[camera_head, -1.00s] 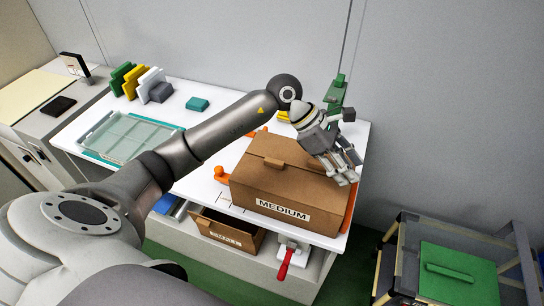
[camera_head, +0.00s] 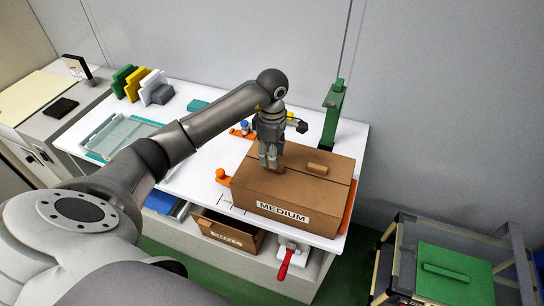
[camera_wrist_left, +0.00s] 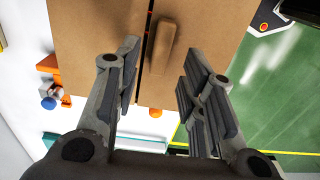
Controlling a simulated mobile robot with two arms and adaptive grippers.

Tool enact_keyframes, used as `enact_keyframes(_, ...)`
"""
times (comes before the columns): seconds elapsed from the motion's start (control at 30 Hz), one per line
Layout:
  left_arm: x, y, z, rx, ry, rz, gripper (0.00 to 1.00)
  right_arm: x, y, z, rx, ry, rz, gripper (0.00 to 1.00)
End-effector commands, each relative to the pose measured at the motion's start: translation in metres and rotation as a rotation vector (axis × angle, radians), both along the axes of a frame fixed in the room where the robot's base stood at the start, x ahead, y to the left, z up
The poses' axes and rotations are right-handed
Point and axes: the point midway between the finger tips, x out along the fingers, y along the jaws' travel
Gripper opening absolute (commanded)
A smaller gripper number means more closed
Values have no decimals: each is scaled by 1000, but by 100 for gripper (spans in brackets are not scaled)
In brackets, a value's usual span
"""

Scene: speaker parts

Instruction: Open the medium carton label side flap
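The medium carton (camera_head: 325,195) is a closed brown box on the white table, with a "MEDIUM" label (camera_head: 283,212) on its front side. In the left wrist view, that tab on the label side flap (camera_wrist_left: 163,50) lies beside the seam, between the open fingers (camera_wrist_left: 163,58). I cannot tell whether they touch it. My right gripper is not in view.
A green post (camera_head: 333,115) stands behind the carton. Orange pieces (camera_head: 222,177) flank it. A clamp with a red handle (camera_head: 285,264) is at the front edge. A smaller open carton (camera_head: 228,230) sits below. A clear tray (camera_head: 118,135) lies at the left.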

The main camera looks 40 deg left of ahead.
Motion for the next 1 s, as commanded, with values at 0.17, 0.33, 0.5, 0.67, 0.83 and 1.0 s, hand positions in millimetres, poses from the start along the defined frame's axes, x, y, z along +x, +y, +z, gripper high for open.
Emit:
enact_keyframes(0.17,-1,-1,-23,-3,2,0,38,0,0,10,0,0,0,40)
enact_keyframes(0.33,0,0,-32,-1,0,0,38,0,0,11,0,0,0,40)
enact_keyframes(0.5,0,0,-33,-1,-1,0,38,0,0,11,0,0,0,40)
enact_keyframes(0.67,0,0,-33,-1,-1,0,26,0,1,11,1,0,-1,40)
enact_keyframes(0.83,0,0,-32,-1,-1,0,4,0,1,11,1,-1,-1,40)
enact_keyframes(1.0,0,0,-32,-1,-1,0,0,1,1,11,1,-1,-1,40)
